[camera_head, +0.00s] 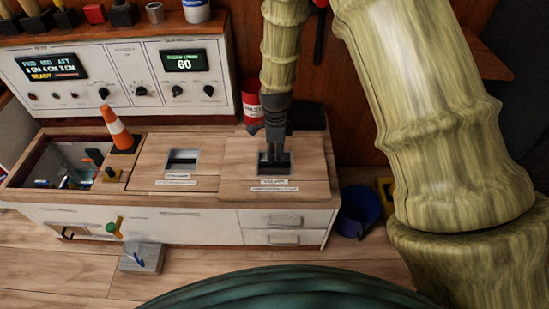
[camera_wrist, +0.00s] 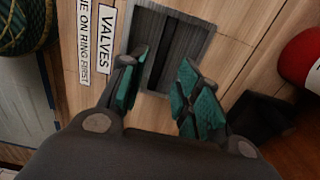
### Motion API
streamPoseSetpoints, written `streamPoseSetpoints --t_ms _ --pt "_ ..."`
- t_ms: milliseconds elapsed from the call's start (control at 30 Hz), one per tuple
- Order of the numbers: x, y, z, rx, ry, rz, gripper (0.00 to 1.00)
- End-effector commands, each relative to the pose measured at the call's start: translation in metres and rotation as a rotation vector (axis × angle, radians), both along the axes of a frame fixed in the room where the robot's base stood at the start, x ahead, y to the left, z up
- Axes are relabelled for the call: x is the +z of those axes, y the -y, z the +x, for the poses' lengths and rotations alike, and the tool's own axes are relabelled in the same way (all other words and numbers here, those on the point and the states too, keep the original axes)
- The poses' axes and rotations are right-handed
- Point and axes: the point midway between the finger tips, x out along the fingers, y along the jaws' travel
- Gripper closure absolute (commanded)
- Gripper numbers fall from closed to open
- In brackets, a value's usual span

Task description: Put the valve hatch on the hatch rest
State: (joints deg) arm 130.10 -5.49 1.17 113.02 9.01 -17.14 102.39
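The valve hatch (camera_head: 235,182) is a wooden panel at the right of the low counter. A "VALVES" label (camera_wrist: 104,40) lies beside its recessed grey handle (camera_wrist: 172,50), which has a dark upright bar. My gripper (camera_head: 273,158) points down over this recess. In the wrist view its two green-padded fingers (camera_wrist: 163,95) stand apart with the handle's bar between and beyond them. Whether they touch it is hard to tell. I cannot pick out the hatch rest with certainty.
A second hatch (camera_head: 160,162) lies to the left, with an orange cone (camera_head: 116,128) near it. An open bin (camera_head: 60,165) holds small items. A red can (camera_head: 251,105) and a dark box (camera_head: 310,117) stand behind. A blue bucket (camera_head: 358,212) is on the floor.

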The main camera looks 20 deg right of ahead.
Motion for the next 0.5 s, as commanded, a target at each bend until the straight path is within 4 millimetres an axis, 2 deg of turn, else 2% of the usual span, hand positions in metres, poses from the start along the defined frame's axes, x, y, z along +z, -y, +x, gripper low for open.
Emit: streamPoseSetpoints --t_ms 33,200,500 --pt "0.012 0.0 0.001 0.0 0.003 -0.001 0.67" --pt "0.034 0.0 0.001 0.001 0.002 -0.002 0.67" --pt "0.049 0.0 0.0 0.0 -0.001 -0.001 0.67"
